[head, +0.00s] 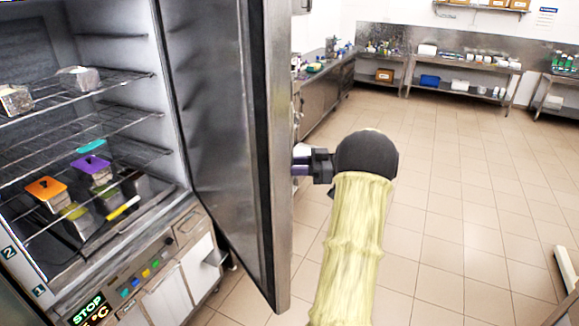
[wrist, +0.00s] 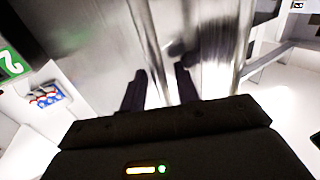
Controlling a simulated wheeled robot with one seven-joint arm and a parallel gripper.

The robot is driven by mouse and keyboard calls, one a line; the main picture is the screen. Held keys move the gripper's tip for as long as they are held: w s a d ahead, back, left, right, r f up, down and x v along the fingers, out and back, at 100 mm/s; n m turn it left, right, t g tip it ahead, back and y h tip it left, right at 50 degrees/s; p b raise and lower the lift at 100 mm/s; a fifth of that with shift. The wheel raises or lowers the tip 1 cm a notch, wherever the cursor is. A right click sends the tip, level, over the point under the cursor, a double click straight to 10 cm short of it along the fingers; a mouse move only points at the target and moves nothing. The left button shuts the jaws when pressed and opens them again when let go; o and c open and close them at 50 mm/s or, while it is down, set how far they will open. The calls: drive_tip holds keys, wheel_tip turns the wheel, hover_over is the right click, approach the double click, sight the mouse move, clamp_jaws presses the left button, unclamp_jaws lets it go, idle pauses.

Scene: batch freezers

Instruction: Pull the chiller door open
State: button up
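The chiller door (head: 225,130) is a tall metal panel standing wide open, swung out from the cabinet (head: 170,225). Its inner face and dark seal show in the head view. My gripper (head: 300,160) is at the door's outer side, near its free edge, partly hidden behind that edge. In the wrist view my gripper's two dark fingers (wrist: 160,85) are apart, close to the shiny metal outer face (wrist: 100,35). A bright vertical strip runs between the fingers; I cannot tell whether it is a handle or a reflection, or whether the fingers touch it.
Wire shelves (head: 85,120) inside hold several small tubs, including an orange-lidded one (head: 46,188). A counter (head: 325,95) runs behind the door. Steel tables (head: 465,65) stand at the back wall. The tiled floor (head: 450,200) to the right is mostly clear.

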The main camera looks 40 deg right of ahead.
drive_tip(key=shift+w, duration=0.15)
drive_tip(key=b+v, duration=0.5)
drive_tip(key=v, duration=1.2)
drive_tip(key=shift+d+b, duration=0.2)
drive_tip(key=shift+b, duration=0.2)
